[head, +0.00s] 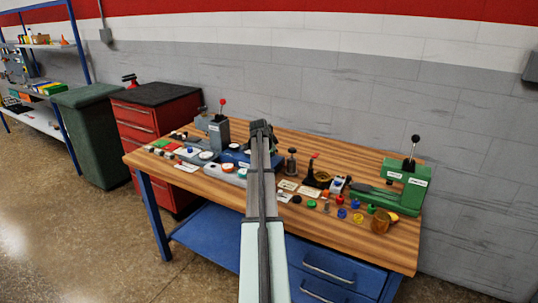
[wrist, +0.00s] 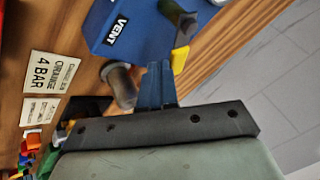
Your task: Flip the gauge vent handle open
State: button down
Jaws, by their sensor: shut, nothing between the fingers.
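In the wrist view a blue box (wrist: 140,25) carries a label reading VENT (wrist: 117,31). At its right side is a dark lever-like part (wrist: 178,14), with a yellow piece (wrist: 180,59) below it; this looks like the vent handle. My gripper (wrist: 160,68) has its blue fingers together and empty, with the tips just below and left of the yellow piece. I cannot tell whether they touch it. In the head view my arm reaches over the bench and my gripper (head: 261,128) is at its back middle, hiding the handle.
A grey cylindrical post (wrist: 119,86) stands close left of my fingers. Printed cards (wrist: 50,72) lie farther left. On the wooden bench (head: 330,237), a green press (head: 402,187) stands right and a grey box with a red-knobbed lever (head: 219,133) stands left.

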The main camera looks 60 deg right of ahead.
jog(key=d+n+t, duration=0.1)
jog(key=n, duration=0.1)
jog(key=d+n+t, duration=0.1)
jog(key=shift+w+n+y, duration=0.2)
jog(key=shift+n+y, duration=0.2)
jog(key=n, duration=0.1)
jog(key=d+n+t, duration=0.1)
jog(key=shift+w+n+t+y, duration=0.3)
jog(key=shift+w+y, duration=0.05)
jog(key=shift+y, duration=0.05)
jog(key=shift+w+d, duration=0.45)
jog(key=shift+s, duration=0.55)
jog(key=s, duration=0.2)
jog(key=s+r, duration=0.1)
jog(key=shift+s+a, duration=0.3)
jog(key=v, duration=0.8)
jog(key=shift+s+d+r, duration=0.25)
jog(key=shift+s+d, duration=0.05)
jog(key=shift+s, duration=0.2)
jog(key=shift+w, duration=0.1)
